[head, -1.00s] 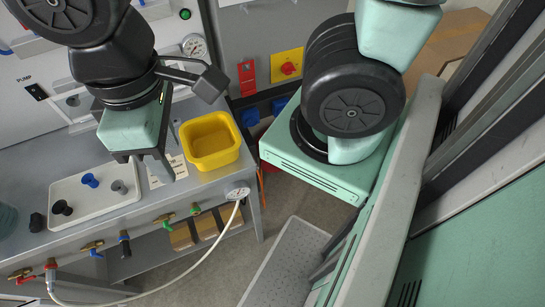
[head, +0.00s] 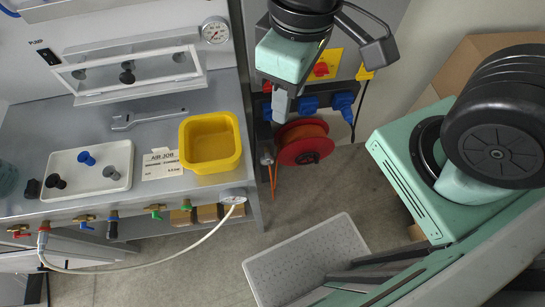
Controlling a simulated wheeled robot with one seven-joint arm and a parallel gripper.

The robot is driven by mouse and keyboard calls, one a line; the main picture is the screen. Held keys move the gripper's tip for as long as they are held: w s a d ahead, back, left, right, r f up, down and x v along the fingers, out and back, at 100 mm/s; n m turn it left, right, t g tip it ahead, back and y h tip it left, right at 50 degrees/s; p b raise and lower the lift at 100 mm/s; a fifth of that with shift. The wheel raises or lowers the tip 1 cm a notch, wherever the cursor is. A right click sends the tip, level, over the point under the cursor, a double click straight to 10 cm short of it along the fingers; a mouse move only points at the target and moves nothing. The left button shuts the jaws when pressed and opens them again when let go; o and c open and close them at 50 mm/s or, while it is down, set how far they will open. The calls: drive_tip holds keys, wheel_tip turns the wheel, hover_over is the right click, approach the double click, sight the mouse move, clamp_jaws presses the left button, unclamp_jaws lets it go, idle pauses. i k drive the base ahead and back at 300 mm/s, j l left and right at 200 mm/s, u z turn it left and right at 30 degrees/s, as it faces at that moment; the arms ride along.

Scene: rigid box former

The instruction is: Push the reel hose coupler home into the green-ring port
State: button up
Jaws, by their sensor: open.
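The green-ring port (head: 156,209) is on the front rail of the bench, between the dark-blue-ringed fitting and the yellow bin. A red hose reel (head: 305,145) is low on the grey stand right of the bench. An orange hose (head: 272,182) hangs at its left, and a small grey fitting (head: 267,153), perhaps the hose coupler, shows above it. My gripper (head: 282,112) is open, pointing down, just above the reel in the picture. It hides part of the stand and reel top. I see nothing between its fingers; the exact gap to the fitting cannot be told.
The yellow bin (head: 237,165), a white tray (head: 125,183) with small fittings and a wrench (head: 150,117) are on the bench. A grey step (head: 300,262) is on the floor.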

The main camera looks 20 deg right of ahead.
sight(267, 156)
drive_tip(key=k+j+z, duration=0.15)
drive_tip(key=j+z, duration=0.2)
drive_tip(key=k+j+z, duration=0.15)
drive_tip(key=z, duration=0.2)
drive_tip(key=k+j+z, duration=0.3)
drive_tip(key=i, duration=0.1)
